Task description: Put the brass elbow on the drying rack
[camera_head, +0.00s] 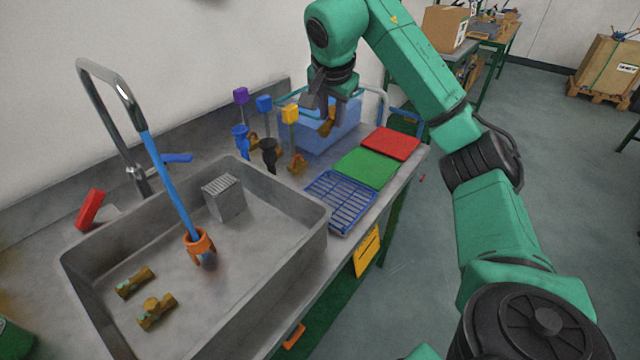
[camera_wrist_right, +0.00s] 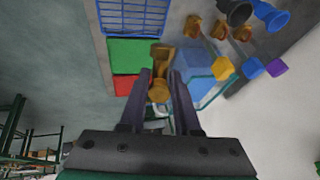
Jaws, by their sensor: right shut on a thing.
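My right gripper (camera_head: 326,106) is shut on a brass elbow (camera_head: 327,124) and holds it in the air in front of the blue bin. In the right wrist view the brass elbow (camera_wrist_right: 158,88) sits between the two fingers. The drying rack (camera_head: 341,200) is a blue wire grid on the counter just right of the sink; it shows at the top left of the right wrist view (camera_wrist_right: 134,17). No part lies on the rack. The gripper is behind the rack and well above the counter. My left gripper is not in view.
A green mat (camera_head: 365,167) and a red mat (camera_head: 391,143) lie behind the rack. A blue bin (camera_head: 345,135) stands at the back. Brushes and brass parts stand left of it. The sink (camera_head: 290,268) holds two brass fittings (camera_head: 157,311) and a grey block (camera_head: 224,200).

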